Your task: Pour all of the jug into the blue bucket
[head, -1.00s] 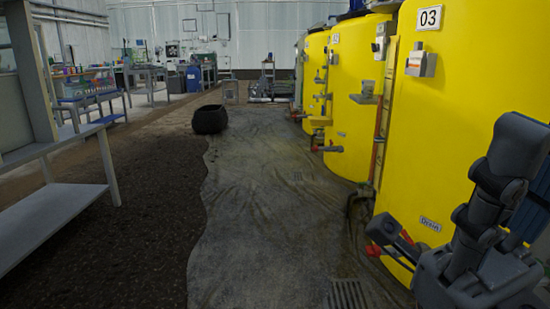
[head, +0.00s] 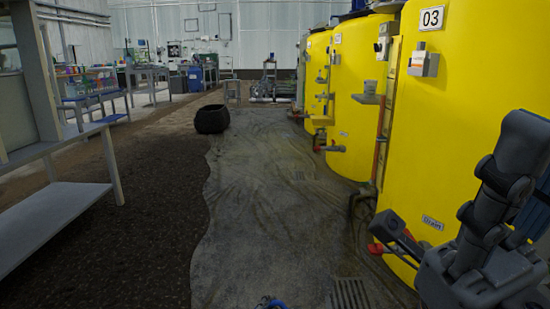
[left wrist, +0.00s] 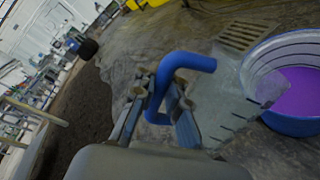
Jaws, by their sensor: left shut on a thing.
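The jug (left wrist: 218,108) is clear with dark measuring marks and a blue handle (left wrist: 186,60). My left gripper (left wrist: 158,100) is shut on that handle in the left wrist view. The jug is tilted, with its lip overlapping the near rim of the blue bucket (left wrist: 290,126). The bucket has a pale inner wall and holds purple liquid (left wrist: 298,92). I see no clear purple inside the jug, but its inside is hard to make out. In the head view only the top of my left gripper and the blue handle (head: 274,303) show at the bottom edge.
A floor drain grate (head: 349,293) lies near the bottom. Yellow tanks (head: 450,120) with valves line the right side. A grey bench (head: 50,215) stands at left.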

